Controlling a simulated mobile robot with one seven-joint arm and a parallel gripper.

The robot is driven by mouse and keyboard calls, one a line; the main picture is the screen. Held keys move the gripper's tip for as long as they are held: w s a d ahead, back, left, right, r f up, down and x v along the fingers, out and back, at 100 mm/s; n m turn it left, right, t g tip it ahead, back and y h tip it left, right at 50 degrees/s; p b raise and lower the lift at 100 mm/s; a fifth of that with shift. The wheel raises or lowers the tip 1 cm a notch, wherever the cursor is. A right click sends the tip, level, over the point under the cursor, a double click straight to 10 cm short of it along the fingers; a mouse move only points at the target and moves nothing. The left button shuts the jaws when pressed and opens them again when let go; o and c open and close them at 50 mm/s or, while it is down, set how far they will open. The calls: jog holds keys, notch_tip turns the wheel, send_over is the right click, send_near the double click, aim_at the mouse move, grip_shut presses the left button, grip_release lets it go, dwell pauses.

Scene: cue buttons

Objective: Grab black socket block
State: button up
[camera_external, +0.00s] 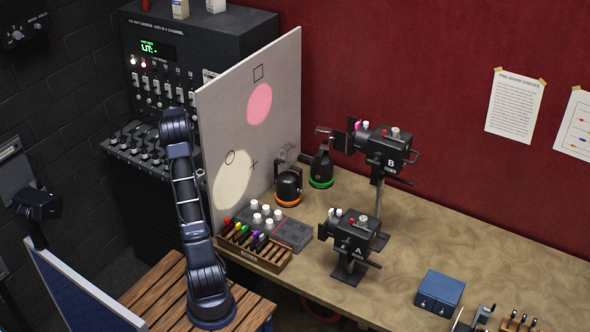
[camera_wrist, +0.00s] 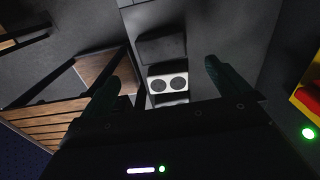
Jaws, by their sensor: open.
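In the wrist view, a small pale plate with two dark round openings (camera_wrist: 167,84) shows between my fingers, below a dark rectangular block (camera_wrist: 162,48). I cannot tell for sure which of these is the black socket block. My gripper (camera_wrist: 162,70) is open, with one dark finger on each side of them and nothing held. It appears apart from them. In the external view my arm stands on the slatted wooden stand, and my gripper is not visible there.
Wooden slats (camera_wrist: 65,120) lie at the left in the wrist view; a red and yellow object (camera_wrist: 307,95) is at the right edge. In the external view, a pale upright panel (camera_external: 280,130) stands beside my arm. The workbench (camera_external: 400,225) holds two black lamp units and a blue box (camera_external: 439,291).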

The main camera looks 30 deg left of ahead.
notch_tip(320, 180, down, 5)
jog(key=shift+w+a+f, duration=0.1)
jog(key=shift+f, duration=1.2)
jog(key=shift+w+f, duration=0.1)
jog(key=shift+f, duration=1.2)
jog(key=shift+c, duration=0.2)
jog(key=c, duration=1)
